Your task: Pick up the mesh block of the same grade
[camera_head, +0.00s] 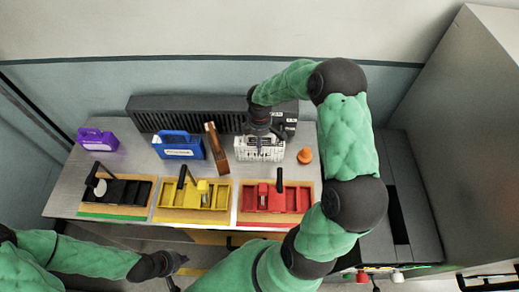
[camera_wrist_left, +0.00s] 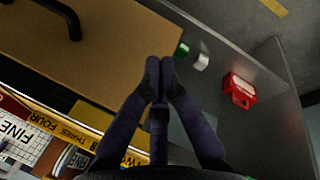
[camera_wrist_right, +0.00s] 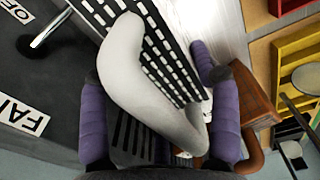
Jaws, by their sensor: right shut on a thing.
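A white mesh block (camera_head: 258,150) with a dark word on its front, seemingly FINE, stands at the back of the steel bench, in front of a dark ribbed unit. My right gripper (camera_head: 262,132) is over it from above. In the right wrist view its curved white handle (camera_wrist_right: 135,65) lies between the fingers of my right gripper (camera_wrist_right: 152,75), which are shut on it; slotted mesh shows beneath. A blue block (camera_head: 180,147) and a purple block (camera_head: 97,140) stand further left. My left gripper (camera_head: 178,263) is low in front of the bench; its fingertips (camera_wrist_left: 160,68) meet, empty.
Black (camera_head: 117,192), yellow (camera_head: 193,198) and red (camera_head: 272,200) trays line the bench front. A brown wooden piece (camera_head: 216,150) stands close left of the white block, and an orange cone (camera_head: 304,156) close right. My right arm covers the bench's right end.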

